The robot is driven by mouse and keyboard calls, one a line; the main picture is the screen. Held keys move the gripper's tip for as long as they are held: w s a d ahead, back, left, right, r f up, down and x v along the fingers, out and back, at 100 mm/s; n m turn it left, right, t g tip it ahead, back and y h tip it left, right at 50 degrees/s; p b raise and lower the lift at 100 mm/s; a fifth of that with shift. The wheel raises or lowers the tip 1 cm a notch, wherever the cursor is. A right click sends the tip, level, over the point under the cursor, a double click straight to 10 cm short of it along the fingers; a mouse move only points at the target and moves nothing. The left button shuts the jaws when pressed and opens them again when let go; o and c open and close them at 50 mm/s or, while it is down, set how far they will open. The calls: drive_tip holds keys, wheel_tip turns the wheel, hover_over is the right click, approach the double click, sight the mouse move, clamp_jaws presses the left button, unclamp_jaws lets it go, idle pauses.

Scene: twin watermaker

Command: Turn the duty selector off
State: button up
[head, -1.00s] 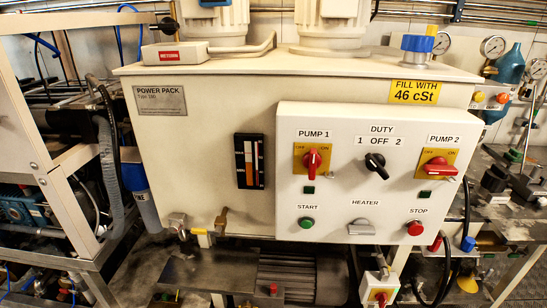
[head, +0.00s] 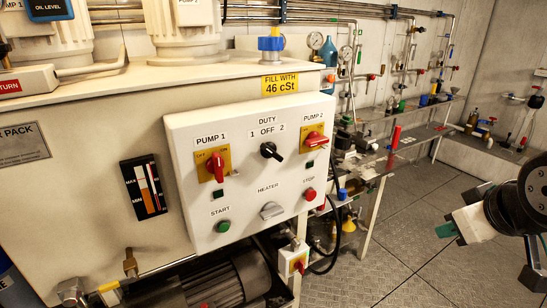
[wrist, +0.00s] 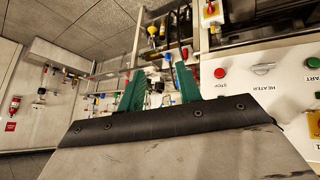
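The duty selector (head: 271,151) is a black knob on the white control panel (head: 182,135), under the labels 1, OFF and 2. Its handle lies slanted, from upper left to lower right; I cannot tell for sure which label it marks. My gripper (head: 445,230) is at the right of the head view, well apart from the panel, with green fingertips. In the wrist view my gripper (wrist: 159,72) has its two green fingers apart with nothing between them. The panel's edge shows at the right there; the duty selector is not clearly visible in that view.
Red pump 1 (head: 216,168) and pump 2 (head: 315,140) switches flank the selector. The heater knob (head: 271,210), green start button (head: 223,226) and red stop button (head: 309,194) sit below. A bench (head: 400,150) with fittings stands behind. Floor (head: 400,240) right of the panel is open.

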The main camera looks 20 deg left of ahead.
drive_tip(key=w+a+n+t+y, duration=0.35)
drive_tip(key=w+a, duration=0.25)
drive_tip(key=a, duration=0.5)
drive_tip(key=n+y, duration=0.9)
approach(276, 156)
drive_tip(key=a, duration=0.2)
drive_tip(key=shift+t+h, duration=0.25)
drive_tip(key=shift+t, duration=0.2)
drive_tip(key=x, duration=0.8)
drive_tip(key=shift+w+d, duration=0.2)
drive_tip(key=shift+w, duration=0.05)
clamp_jaws()
